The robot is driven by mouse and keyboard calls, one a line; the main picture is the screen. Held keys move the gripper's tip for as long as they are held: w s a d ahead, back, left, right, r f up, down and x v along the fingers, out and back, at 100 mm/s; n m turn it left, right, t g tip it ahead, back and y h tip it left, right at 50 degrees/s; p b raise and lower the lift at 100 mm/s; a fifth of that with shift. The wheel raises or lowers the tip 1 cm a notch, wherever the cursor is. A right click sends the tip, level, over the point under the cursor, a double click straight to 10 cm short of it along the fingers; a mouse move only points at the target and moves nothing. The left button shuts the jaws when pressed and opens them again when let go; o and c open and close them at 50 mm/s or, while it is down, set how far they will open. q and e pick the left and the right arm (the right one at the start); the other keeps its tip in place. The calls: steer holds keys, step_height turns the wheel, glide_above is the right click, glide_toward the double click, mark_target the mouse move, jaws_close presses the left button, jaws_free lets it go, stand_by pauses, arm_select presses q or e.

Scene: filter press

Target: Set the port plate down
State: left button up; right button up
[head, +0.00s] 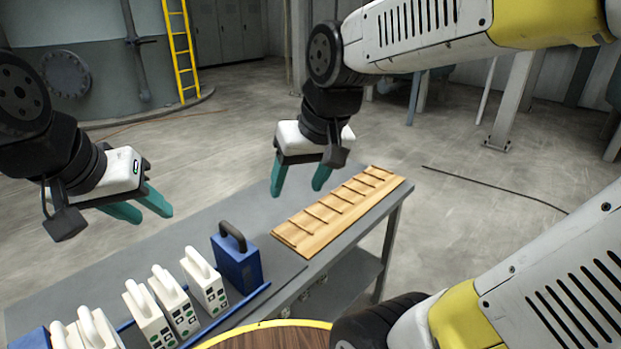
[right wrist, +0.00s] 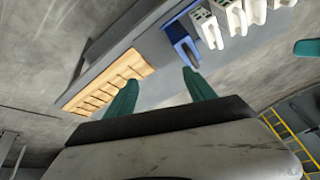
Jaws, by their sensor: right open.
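Several white plates (head: 205,285) with loop handles and dark and green ports on their faces stand upright in a row on the grey bench. A blue plate (head: 238,265) with a black handle stands upright at the row's right end. I cannot tell which one is the port plate. My right gripper (head: 297,191) is open and empty above the bench, near the wooden rack's far left corner. My left gripper (head: 152,214) is open and empty, above and left of the row. The right wrist view shows the blue plate (right wrist: 181,42) beyond my right fingers.
A wooden rack (head: 338,212) with thin cross slats lies empty on the bench's right part. A blue rail (head: 235,312) runs along the row. A round brown top with a yellow rim (head: 265,324) is at the bottom. Bare grey bench (head: 195,232) lies behind the row.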

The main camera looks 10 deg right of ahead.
steer(key=shift+m+t, duration=0.7)
steer(key=shift+t, duration=0.1)
steer(key=s+d, duration=0.2)
steer(key=s+d+r, duration=0.1)
steer(key=s, duration=0.1)
steer(key=shift+d, duration=0.4)
arm_select(q)
steer(key=shift+c, duration=0.5)
